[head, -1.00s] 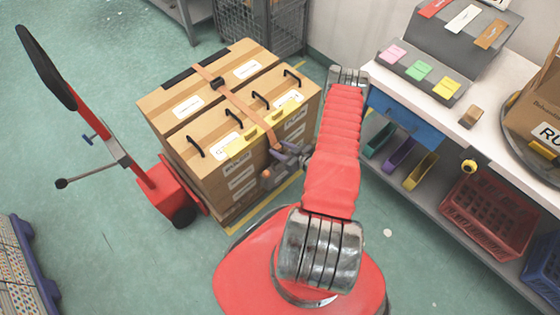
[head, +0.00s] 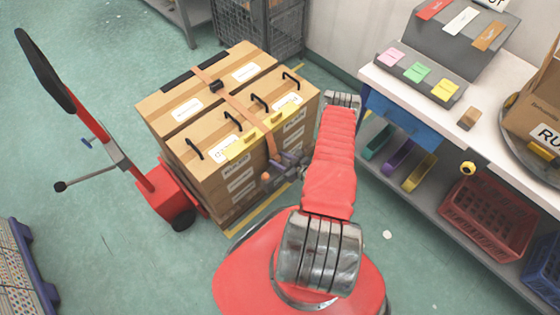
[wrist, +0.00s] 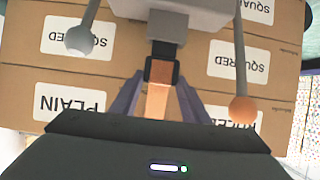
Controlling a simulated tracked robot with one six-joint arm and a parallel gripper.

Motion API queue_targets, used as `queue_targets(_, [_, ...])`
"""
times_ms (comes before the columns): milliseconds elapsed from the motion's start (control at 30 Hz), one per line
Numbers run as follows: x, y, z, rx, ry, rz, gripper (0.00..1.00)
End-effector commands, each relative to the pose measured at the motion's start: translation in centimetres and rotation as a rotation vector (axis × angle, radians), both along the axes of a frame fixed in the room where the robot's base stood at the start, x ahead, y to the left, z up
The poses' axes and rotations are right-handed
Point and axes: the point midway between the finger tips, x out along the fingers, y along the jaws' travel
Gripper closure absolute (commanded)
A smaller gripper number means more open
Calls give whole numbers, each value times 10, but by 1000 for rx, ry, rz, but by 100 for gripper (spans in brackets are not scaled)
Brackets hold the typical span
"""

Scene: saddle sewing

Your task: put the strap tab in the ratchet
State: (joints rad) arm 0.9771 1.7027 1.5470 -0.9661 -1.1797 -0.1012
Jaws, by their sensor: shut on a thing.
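An orange strap (head: 240,106) runs over the stacked cartons and down their near side to my gripper (head: 285,160). In the wrist view, my gripper's purple fingers (wrist: 157,92) are shut on the strap's end, at the dark-framed strap tab (wrist: 162,71). The tab is right at the lower edge of the grey ratchet (wrist: 166,24), in line with it. I cannot tell whether it is inside the ratchet's mouth or just in front. Two grey levers, one grey-tipped (wrist: 79,39) and one orange-tipped (wrist: 243,109), flank the ratchet. In the head view my arm and fingers partly hide this area.
The cartons (head: 215,165) stand by a red pallet truck (head: 165,195) at left. A workbench (head: 480,130) with bins and a red crate (head: 487,218) stands at right. A wire cage (head: 260,25) is behind. Green floor is open at lower left.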

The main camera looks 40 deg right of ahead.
Motion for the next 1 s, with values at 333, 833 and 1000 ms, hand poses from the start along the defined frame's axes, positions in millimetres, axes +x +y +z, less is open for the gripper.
queue_targets(333, [0,0,-15,0,-1,0,86])
queue_targets(833, [0,0,-18,0,0,0,41])
queue_targets(1000, [0,0,-18,0,0,0,40])
